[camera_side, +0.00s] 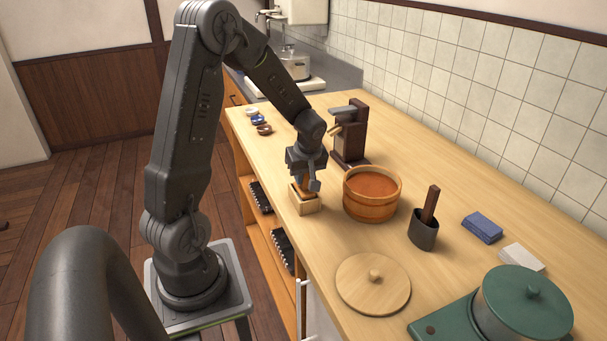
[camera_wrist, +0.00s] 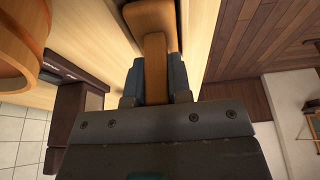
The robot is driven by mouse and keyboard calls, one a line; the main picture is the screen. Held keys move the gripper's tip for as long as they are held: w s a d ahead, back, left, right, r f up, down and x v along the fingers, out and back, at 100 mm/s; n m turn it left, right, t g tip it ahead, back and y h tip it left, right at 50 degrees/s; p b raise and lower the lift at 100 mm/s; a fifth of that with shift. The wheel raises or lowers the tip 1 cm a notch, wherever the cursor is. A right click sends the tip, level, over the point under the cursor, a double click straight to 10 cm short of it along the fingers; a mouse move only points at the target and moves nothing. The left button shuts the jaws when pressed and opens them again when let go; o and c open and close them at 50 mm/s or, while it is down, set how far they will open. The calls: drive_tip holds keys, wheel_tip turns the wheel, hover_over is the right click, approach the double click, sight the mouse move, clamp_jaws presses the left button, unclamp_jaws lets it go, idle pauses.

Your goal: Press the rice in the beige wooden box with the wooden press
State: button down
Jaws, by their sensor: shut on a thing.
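My gripper (camera_side: 309,182) points down over the front edge of the counter and is shut on the wooden press. In the wrist view the fingers (camera_wrist: 155,85) close on the handle of the orange-brown press (camera_wrist: 155,58), whose wider block lies beyond it. In the side view only a small part of the press shows beneath the fingers. The beige wooden box (camera_side: 306,207) stands directly below, and the press is at or in its open top; I cannot tell how deep. The rice in the box is hidden by the press and gripper.
A round wooden tub (camera_side: 370,208) stands close right of the box. Behind is a dark brown stand (camera_side: 350,135). A round wooden lid (camera_side: 373,285), a dark holder (camera_side: 423,235), a blue cloth (camera_side: 482,228) and a green pot (camera_side: 522,305) lie further right. Small dishes (camera_side: 258,119) sit far left.

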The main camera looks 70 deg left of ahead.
drive_tip(key=shift+d+f, duration=0.1)
drive_tip(key=shift+f, duration=0.9)
idle(1.4)
drive_tip(key=shift+r, duration=3.9)
